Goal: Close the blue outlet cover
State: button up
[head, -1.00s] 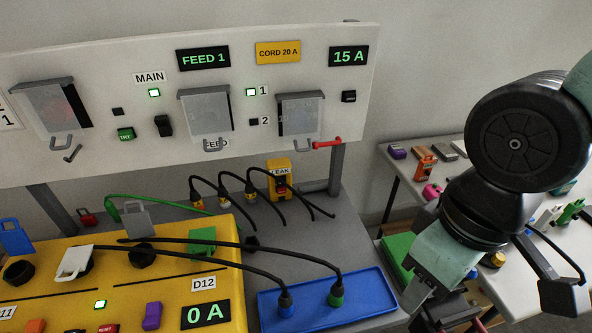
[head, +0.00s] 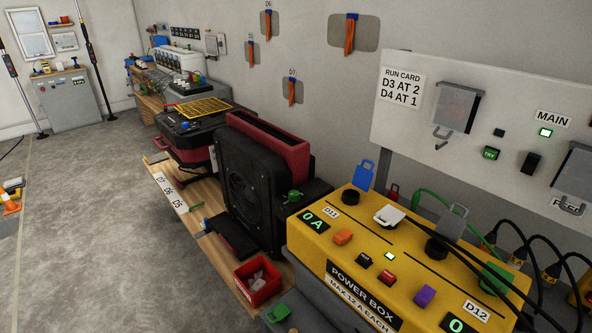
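The blue outlet cover (head: 364,174) stands raised at the back left corner of the yellow power box (head: 318,245). A round black outlet (head: 350,197) shows uncovered in front of it. A white cover (head: 389,215) lies low on the box to its right. A grey cover (head: 453,223) stands raised behind another black outlet (head: 437,248). A green cover (head: 497,277) is low at the right, partly behind black cords. My gripper is not in view now.
Several black cords cross the box's right end. A black and red machine (head: 262,185) stands left of the box, with a red bin (head: 257,282) in front. A white panel (head: 410,125) rises behind the box. Open grey floor (head: 85,220) lies at the left.

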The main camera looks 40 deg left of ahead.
aim_at(361, 179)
jog(key=k+u, duration=0.1)
jog(key=u, duration=0.6)
jog(key=i+l+u, duration=0.1)
jog(key=u, duration=0.35)
jog(key=i+l, duration=0.05)
jog(key=i, duration=0.05)
